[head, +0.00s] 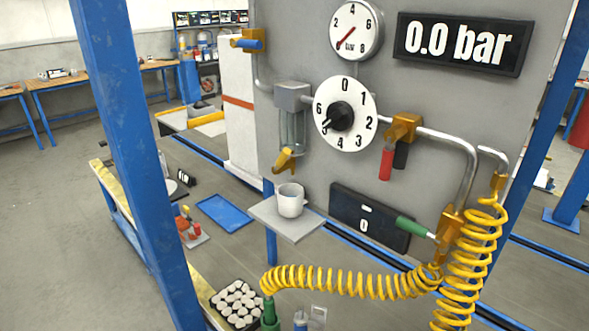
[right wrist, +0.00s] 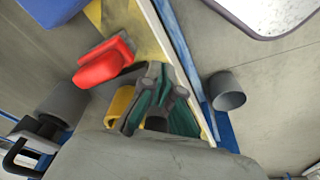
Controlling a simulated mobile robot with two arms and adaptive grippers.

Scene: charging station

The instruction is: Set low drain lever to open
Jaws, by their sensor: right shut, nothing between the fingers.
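In the head view a green lever (head: 415,228) sticks out to the left from a brass valve (head: 450,232) low on the right pipe. A small yellow lever (head: 285,158) hangs below the clear filter bowl (head: 292,128). The frames carry no label showing which is the low drain lever. My right gripper (right wrist: 160,88) shows only in the right wrist view, with dark fingers and green pads. It is shut and empty. A red handle-like part (right wrist: 106,62) and a yellow part (right wrist: 120,106) appear left of the fingers; contact cannot be told. My left gripper is not in view.
A grey shelf (head: 272,222) holds a white mug (head: 291,201). A coiled yellow hose (head: 350,281) crosses low in front of the panel. A blue post (head: 135,140) stands at left. A tray of pale round parts (head: 237,302) sits at the bottom. A grey cylinder (right wrist: 227,92) lies right of my fingers.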

